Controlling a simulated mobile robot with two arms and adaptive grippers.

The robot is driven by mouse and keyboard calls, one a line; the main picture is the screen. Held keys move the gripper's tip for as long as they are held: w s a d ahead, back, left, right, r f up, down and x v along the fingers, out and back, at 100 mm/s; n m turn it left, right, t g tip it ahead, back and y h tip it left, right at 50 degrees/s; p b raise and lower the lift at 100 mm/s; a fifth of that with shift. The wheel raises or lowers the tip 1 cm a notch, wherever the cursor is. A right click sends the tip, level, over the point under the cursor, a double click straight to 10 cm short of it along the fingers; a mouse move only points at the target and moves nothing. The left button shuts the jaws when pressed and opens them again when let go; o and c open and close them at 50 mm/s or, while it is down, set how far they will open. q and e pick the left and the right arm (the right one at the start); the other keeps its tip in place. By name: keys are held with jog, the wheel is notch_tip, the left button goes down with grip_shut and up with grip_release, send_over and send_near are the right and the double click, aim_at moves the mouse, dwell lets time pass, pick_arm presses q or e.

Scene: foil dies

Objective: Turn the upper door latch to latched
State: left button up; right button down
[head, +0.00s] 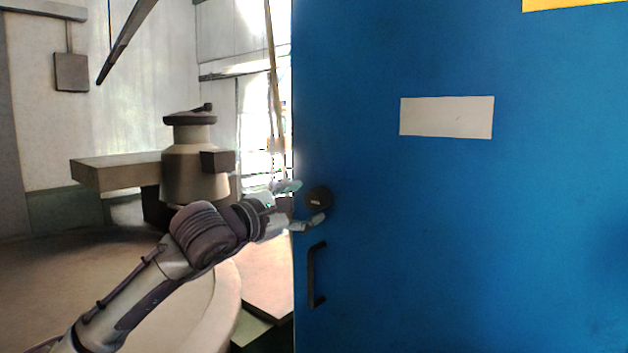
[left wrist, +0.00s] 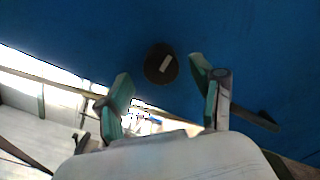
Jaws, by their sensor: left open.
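The upper door latch is a round dark knob (head: 318,199) with a small pale bar on it, on the left edge part of a blue door (head: 450,220). In the left wrist view the knob (left wrist: 161,64) is ahead of the fingers, its pale bar tilted. My left gripper (head: 305,203) is open, with one finger above and one below the knob's left side in the head view. In the left wrist view the open fingers (left wrist: 162,98) are empty, and the knob lies beyond the gap between them. Whether a finger touches it I cannot tell. My right gripper is not in view.
A black pull handle (head: 315,274) is on the door below the knob. A blank pale plate (head: 447,117) and a yellow sign (head: 570,4) are higher up. Left of the door stands a machine (head: 192,160) with a side block.

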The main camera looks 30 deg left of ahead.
aim_at(312, 201)
pick_arm(q)
jog(key=shift+w+d+p, duration=0.15)
jog(key=shift+w+p, duration=0.55)
jog(key=shift+w, duration=1.1)
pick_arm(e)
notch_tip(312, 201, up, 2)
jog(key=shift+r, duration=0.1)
